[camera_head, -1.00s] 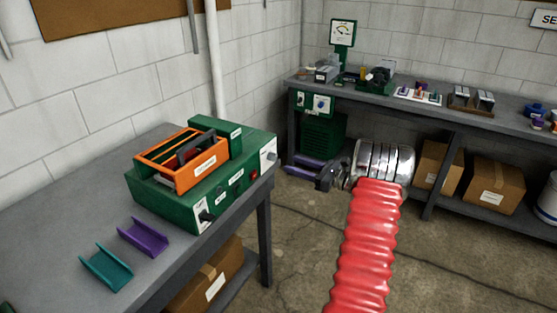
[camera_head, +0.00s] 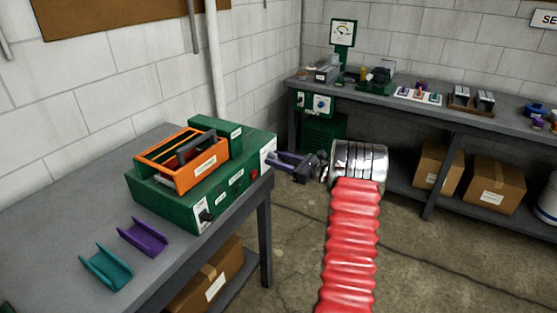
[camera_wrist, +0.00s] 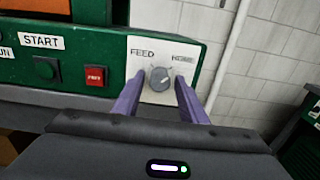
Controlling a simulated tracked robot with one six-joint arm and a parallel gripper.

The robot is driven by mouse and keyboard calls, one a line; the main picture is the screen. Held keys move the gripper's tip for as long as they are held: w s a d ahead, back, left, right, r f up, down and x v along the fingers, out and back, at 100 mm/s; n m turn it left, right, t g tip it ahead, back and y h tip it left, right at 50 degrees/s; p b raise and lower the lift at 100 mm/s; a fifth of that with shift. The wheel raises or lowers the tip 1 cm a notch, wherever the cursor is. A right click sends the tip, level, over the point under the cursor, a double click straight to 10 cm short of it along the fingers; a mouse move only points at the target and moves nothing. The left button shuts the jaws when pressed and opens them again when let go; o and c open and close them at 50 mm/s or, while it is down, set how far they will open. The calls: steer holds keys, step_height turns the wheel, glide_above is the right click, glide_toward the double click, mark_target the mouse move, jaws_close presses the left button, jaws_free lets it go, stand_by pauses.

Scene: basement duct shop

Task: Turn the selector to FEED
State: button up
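The selector is a round grey knob (camera_wrist: 160,79) on a white plate (camera_wrist: 142,59) at the right end of the green machine (camera_head: 168,206). In the wrist view, FEED is printed at the plate's upper left, and a blurred word like HOME is at the upper right. A pale line on the knob seems to slant toward the upper right. My gripper (camera_wrist: 158,97) has its two purple fingers apart, one either side of the knob in this view. I cannot tell whether they touch it. In the head view, my gripper (camera_head: 277,159) is at the machine's right end and hides the knob.
An orange tray (camera_head: 190,178) rests on the machine. Teal (camera_head: 107,267) and purple (camera_head: 143,238) channel pieces lie on the bench. A wall pipe (camera_wrist: 229,50) stands to the right.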

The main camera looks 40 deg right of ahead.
steer(key=c, duration=0.9)
steer(key=shift+d, duration=0.15)
steer(key=shift+n, duration=0.3)
steer(key=n, duration=0.8)
steer(key=shift+n, duration=0.3)
steer(key=n, duration=0.4)
steer(key=shift+n, duration=2.4)
steer(key=shift+f, duration=0.1)
